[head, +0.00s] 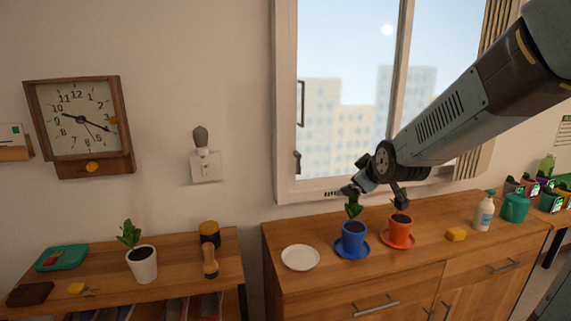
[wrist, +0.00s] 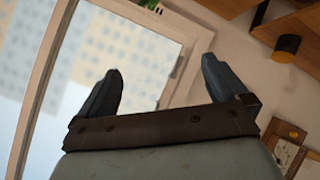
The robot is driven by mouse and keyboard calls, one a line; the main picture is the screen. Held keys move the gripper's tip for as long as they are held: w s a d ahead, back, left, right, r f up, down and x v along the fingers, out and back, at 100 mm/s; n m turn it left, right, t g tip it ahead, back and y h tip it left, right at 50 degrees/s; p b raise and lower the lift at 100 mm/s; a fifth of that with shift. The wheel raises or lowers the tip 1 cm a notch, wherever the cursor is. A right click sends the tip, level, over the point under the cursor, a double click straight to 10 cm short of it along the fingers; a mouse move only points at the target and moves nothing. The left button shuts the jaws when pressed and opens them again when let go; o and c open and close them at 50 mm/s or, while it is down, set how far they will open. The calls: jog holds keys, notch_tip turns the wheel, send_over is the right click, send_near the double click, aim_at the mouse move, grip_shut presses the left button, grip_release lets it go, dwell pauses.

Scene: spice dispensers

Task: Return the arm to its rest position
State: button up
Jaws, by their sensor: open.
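My gripper (head: 375,191) hangs at the end of my arm in the head view, in front of the window and above the blue pot and the orange pot. In the wrist view my gripper (wrist: 160,88) shows two dark fingers spread apart with nothing between them. The blue pot (head: 353,240) holds a small green plant and stands on a blue saucer. The orange pot (head: 398,230) stands on an orange saucer just right of it. A finger overlaps the plants in the picture; I cannot tell whether it touches the leaves.
A shelf at the left holds a white pot (head: 142,264). The window (head: 345,110) is close behind my arm.

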jog(key=s+d+r+m+g, duration=0.1)
jog(key=s+m+g, duration=0.1)
jog(key=s, duration=0.7)
jog(key=s+d+r+m+g+h, duration=0.1)
jog(key=s+m, duration=0.3)
jog(key=s, duration=0.4)
jog(key=s+d+r+m+g, duration=0.1)
jog(key=s+r+m+g, duration=0.1)
jog(key=s, duration=0.7)
jog(key=shift+s+d+m+g, duration=0.3)
jog(key=shift+s+m+g, duration=0.05)
jog(key=shift+m+g, duration=0.15)
jog(key=shift+c, duration=0.5)
